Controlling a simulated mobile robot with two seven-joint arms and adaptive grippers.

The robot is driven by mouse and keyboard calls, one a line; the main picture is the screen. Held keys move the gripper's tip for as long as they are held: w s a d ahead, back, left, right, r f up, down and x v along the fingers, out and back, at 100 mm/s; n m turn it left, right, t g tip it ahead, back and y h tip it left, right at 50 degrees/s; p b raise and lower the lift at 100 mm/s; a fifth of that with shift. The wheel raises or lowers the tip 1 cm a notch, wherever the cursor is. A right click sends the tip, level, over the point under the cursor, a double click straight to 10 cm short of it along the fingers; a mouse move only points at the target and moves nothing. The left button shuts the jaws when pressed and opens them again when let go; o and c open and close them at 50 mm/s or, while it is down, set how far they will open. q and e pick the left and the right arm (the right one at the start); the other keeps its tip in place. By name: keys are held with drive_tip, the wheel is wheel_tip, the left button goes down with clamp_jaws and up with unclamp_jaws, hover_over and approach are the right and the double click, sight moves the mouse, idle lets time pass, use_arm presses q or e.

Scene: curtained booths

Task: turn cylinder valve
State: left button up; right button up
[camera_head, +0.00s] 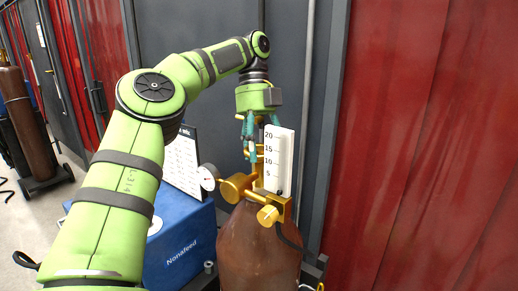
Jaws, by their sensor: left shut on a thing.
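A brown gas cylinder (258,245) stands upright at the lower middle. Brass valve and regulator fittings (236,188) sit on its top, with a round gauge on their left and a white flow scale (279,160) marked 5 to 20 behind. My left gripper (253,152) points down from above, with teal fingers around the upper part of the brass cylinder valve (257,174). It is shut on that valve top, which the fingers partly hide. My right gripper is out of view.
A blue box labelled Nonafeed (180,245) stands left of the cylinder, with a white chart (184,165) behind it. A dark post and red curtain (420,140) close off the right. Another brown cylinder on a cart (28,130) stands far left.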

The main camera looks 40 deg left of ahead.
use_arm(q)
drive_tip(key=shift+f+m, duration=0.1)
drive_tip(key=shift+m, duration=0.4)
drive_tip(key=o, duration=1.2)
drive_tip(key=shift+c, duration=0.2)
drive_tip(key=shift+d, duration=0.15)
drive_tip(key=shift+n, duration=0.3)
